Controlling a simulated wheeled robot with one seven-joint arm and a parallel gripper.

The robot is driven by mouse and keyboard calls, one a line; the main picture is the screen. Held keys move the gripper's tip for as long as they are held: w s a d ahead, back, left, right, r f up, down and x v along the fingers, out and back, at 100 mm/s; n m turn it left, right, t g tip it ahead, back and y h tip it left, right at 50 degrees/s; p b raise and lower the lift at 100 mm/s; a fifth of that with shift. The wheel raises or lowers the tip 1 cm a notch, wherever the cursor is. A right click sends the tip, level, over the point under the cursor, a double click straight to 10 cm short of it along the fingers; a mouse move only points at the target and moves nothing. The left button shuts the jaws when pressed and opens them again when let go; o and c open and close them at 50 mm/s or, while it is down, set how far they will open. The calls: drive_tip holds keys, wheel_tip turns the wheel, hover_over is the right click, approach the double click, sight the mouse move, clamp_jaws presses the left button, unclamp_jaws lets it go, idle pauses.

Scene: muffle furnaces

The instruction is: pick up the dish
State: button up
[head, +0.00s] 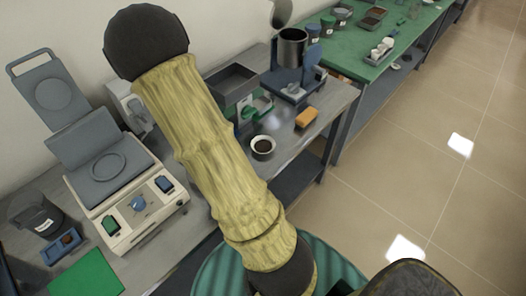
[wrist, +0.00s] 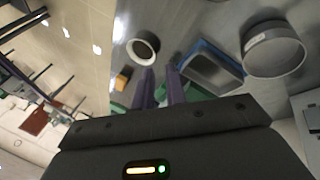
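The dish (head: 263,147) is a small round white bowl with dark contents, standing upright on the grey bench just right of my yellow-sleeved arm. It also shows in the wrist view (wrist: 143,47), ahead of and slightly left of the fingertips. My gripper (wrist: 160,72) shows there as two dark purple fingers with a gap between them and nothing in it. The fingers are apart from the dish. In the head view my gripper cannot be made out.
An orange block (head: 307,117) lies near the bench edge beyond the dish. A metal pot (head: 292,48), a grey tray (head: 231,82) and a blue-grey stand (head: 293,86) are behind. A beige apparatus (head: 133,207) stands left. Open floor (head: 400,170) lies right.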

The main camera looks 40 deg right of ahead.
drive_tip(key=w+d, duration=0.1)
drive_tip(key=d+f+m+h, duration=0.1)
drive_tip(key=d, duration=0.1)
drive_tip(key=w+d+f+m+g+h, duration=0.1)
drive_tip(key=shift+w+d+b, duration=0.15)
drive_tip(key=shift+w+b, duration=0.15)
drive_tip(key=shift+w, duration=0.05)
drive_tip(key=p, duration=0.2)
approach(263, 146)
drive_tip(key=shift+w+a+r, duration=0.1)
drive_tip(key=shift+w+a, duration=0.1)
drive_tip(key=shift+w, duration=0.35)
drive_tip(key=shift+w+a+r, duration=0.1)
drive_tip(key=shift+w+a, duration=0.1)
drive_tip(key=shift+w, duration=0.3)
drive_tip(key=shift+d+f, duration=0.2)
drive_tip(key=shift+f, duration=0.15)
drive_tip(key=shift+p+x, duration=0.85)
drive_tip(key=shift+x, duration=1.75)
drive_tip(key=shift+w+a+f, duration=0.1)
